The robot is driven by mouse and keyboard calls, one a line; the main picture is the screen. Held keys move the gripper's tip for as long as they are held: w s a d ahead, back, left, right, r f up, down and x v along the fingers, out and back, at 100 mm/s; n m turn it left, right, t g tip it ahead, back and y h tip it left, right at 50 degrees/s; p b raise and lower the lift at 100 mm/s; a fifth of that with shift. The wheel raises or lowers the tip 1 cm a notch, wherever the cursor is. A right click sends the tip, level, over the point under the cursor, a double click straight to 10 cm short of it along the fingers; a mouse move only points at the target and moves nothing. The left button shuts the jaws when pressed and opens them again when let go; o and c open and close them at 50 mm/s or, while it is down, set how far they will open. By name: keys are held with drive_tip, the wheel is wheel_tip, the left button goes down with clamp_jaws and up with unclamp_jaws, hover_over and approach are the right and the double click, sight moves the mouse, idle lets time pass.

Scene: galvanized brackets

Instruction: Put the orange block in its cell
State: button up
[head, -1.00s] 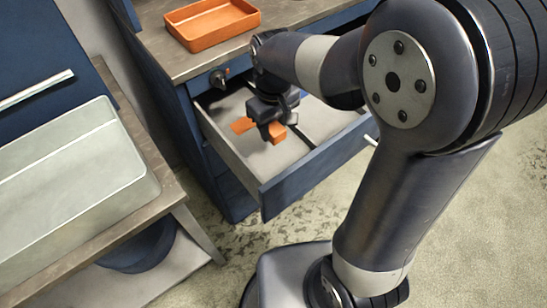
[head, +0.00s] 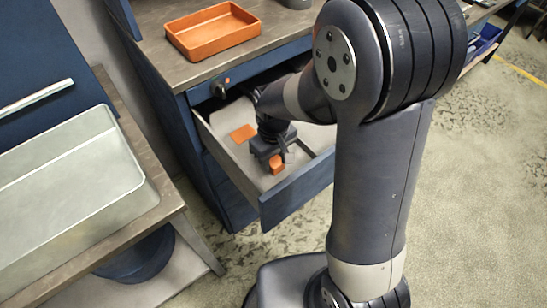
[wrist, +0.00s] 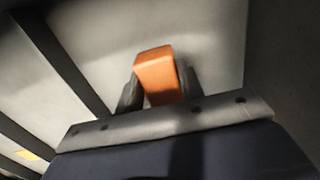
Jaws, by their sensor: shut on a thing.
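The orange block (head: 276,166) is between the fingers of my gripper (head: 277,157), which is shut on it. In the head view they are inside the open drawer (head: 297,187), near its front wall. In the wrist view the block (wrist: 155,72) stands out between two dark fingers, over a pale drawer floor. I cannot tell whether it touches the floor. A flat orange patch (head: 243,133) lies on the drawer floor, behind and left of the gripper. My arm hides the right part of the drawer.
Dark dividers (wrist: 62,60) cross the drawer at left in the wrist view, with a yellow patch (wrist: 28,155) beyond. An orange tray (head: 213,38) sits on the worktop above. A pale metal bin (head: 70,190) stands on a bench at left.

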sight(273, 159)
drive_tip(key=o, duration=1.1)
drive_tip(key=shift+f, duration=0.1)
drive_tip(key=shift+o, duration=0.2)
wheel_tip(273, 159, up, 12)
drive_tip(key=p, duration=0.1)
drive_tip(key=shift+r, duration=0.25)
